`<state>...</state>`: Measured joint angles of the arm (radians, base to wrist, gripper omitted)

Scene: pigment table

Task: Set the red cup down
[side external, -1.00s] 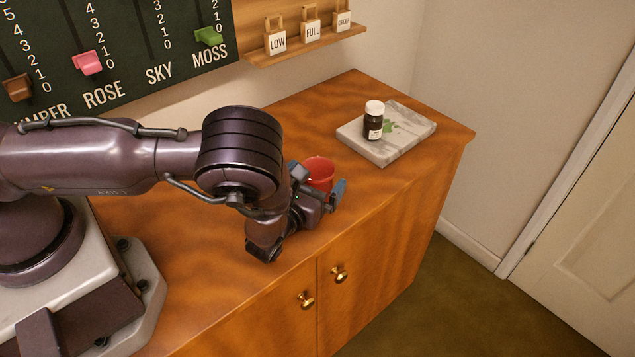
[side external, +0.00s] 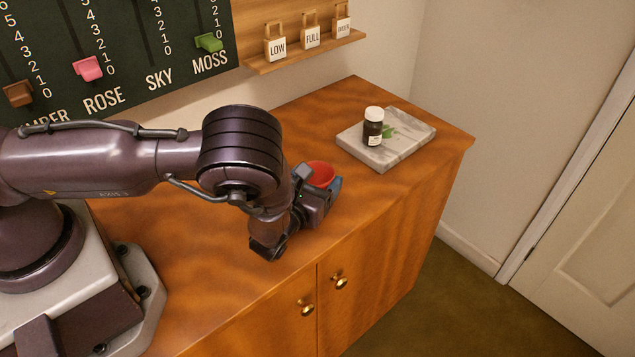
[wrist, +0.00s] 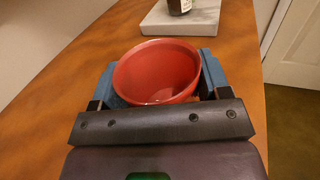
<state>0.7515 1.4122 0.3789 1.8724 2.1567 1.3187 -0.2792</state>
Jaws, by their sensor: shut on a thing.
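The red cup (side external: 321,174) is at the middle of the wooden cabinet top in the side view, partly hidden behind my gripper (side external: 322,190). In the wrist view the red cup (wrist: 157,72) is seen from above, its mouth open toward the camera and no contents clearly visible. My gripper (wrist: 157,88) is shut on the cup, one blue finger on each side. The cup's base is hidden, so I cannot tell whether it touches the wood.
A marble slab (side external: 402,141) with a dark white-capped jar (side external: 373,128) and a green smear (side external: 389,131) lies toward the back right. A slider board (side external: 120,55) and a shelf (side external: 305,52) with tagged blocks are on the wall. Bare cabinet top (side external: 385,190) lies right of the cup.

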